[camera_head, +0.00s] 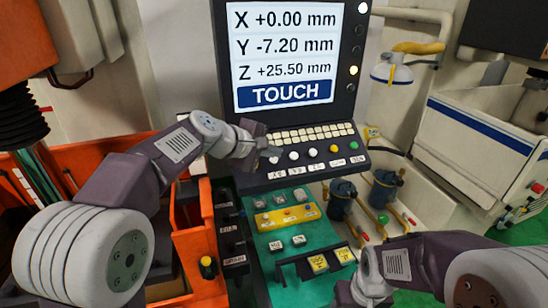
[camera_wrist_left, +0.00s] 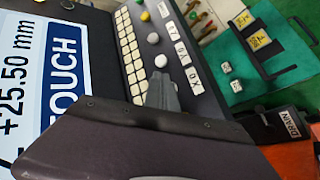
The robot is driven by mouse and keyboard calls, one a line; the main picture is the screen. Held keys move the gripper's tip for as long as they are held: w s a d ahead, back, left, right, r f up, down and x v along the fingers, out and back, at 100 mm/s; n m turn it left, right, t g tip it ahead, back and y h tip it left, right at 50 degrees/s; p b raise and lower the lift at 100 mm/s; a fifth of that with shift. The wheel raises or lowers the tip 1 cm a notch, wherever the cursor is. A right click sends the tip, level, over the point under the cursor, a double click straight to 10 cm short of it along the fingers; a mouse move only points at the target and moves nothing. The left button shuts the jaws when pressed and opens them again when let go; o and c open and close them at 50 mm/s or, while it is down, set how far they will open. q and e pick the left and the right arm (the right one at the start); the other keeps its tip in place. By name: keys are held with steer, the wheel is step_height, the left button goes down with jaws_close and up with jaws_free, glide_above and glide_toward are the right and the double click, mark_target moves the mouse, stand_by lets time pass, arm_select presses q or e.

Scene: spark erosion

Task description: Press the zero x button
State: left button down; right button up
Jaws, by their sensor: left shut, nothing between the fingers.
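The control panel (camera_head: 300,163) has a row of round buttons above small labels. The zero x button (camera_head: 274,159) is the leftmost in that row, above the X0 label (camera_head: 277,174). My left gripper (camera_head: 268,150) is shut and empty, its tip right at this button. In the left wrist view, the gripper (camera_wrist_left: 161,92) covers the button's spot beside the X0 label (camera_wrist_left: 194,79); I cannot tell whether it touches. The screen (camera_head: 285,55) reads X +0.00, Y -7.20, Z +25.50 and TOUCH. My right gripper (camera_head: 348,294) is low in the head view, its jaws unclear.
Other white buttons (camera_head: 294,155) sit close to the right, with a small key grid (camera_head: 312,133) above. A green panel (camera_head: 300,240) with a yellow block lies below. An orange bin (camera_head: 203,245) is at left, and dark blue canisters (camera_head: 341,200) stand at right.

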arm_select(q)
steer(key=s+r+p, duration=0.1)
steer(key=s+r, duration=0.1)
steer(key=r, duration=0.1)
steer(key=shift+s+d+r+p, duration=0.15)
steer(key=shift+d+p, duration=0.2)
steer(key=shift+p, duration=0.05)
